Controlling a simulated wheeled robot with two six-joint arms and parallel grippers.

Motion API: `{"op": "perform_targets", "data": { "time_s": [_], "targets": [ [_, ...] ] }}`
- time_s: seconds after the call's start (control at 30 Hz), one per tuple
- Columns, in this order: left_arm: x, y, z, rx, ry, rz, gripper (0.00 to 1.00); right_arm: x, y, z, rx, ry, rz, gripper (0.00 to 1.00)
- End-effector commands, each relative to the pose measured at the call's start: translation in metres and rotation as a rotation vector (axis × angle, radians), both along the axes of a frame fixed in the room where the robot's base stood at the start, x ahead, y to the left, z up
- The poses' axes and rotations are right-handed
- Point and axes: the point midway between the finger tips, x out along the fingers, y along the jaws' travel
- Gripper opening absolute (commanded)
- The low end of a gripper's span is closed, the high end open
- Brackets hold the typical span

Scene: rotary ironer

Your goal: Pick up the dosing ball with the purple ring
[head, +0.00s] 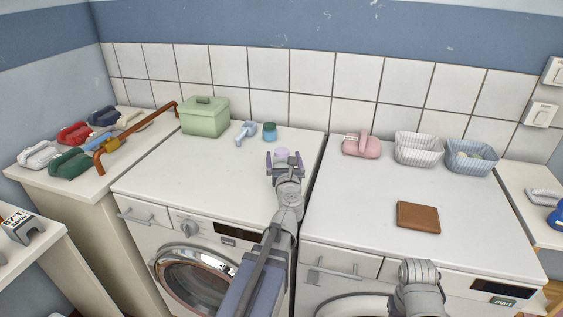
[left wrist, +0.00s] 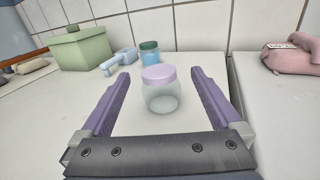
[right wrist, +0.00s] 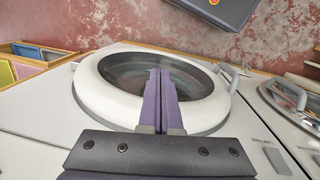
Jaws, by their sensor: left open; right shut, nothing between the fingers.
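The dosing ball with the purple ring (left wrist: 161,90) is a translucent pale jar-like ball with a lilac top. In the left wrist view it stands upright on the white machine top, between and slightly beyond the fingers of my open left gripper (left wrist: 161,85). In the head view its lilac top (head: 281,153) shows just behind my left gripper (head: 285,163), which hides its lower part. I cannot tell whether either finger touches it. My right gripper (right wrist: 159,75) is shut and empty, in front of a round machine door (right wrist: 205,112).
The left machine's front top is clear.

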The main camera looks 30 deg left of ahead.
Motion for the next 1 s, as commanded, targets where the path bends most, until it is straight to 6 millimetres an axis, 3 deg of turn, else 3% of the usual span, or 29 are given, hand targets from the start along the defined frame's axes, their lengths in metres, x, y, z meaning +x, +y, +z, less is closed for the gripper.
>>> {"op": "perform_targets", "data": {
  "time_s": [0.13,0.37,0.7,1.0],
  "targets": [
    [0.016,0.01,-0.001,0.0,0.0,0.001,0.98,0.0,0.0,-0.001,0.0,0.0,0.0,0.0],
    [0.02,0.014,-0.002,0.0,0.0,0.0,0.98,0.0,0.0,-0.002,0.0,0.0,0.0,0.0],
    [0.056,0.041,-0.006,0.0,0.0,0.001,0.98,0.0,0.0,-0.006,0.0,0.0,0.0,0.0],
    [0.058,0.043,-0.006,0.0,0.0,0.0,0.96,0.0,0.0,-0.006,0.0,0.0,0.0,0.0]
  ]
}}
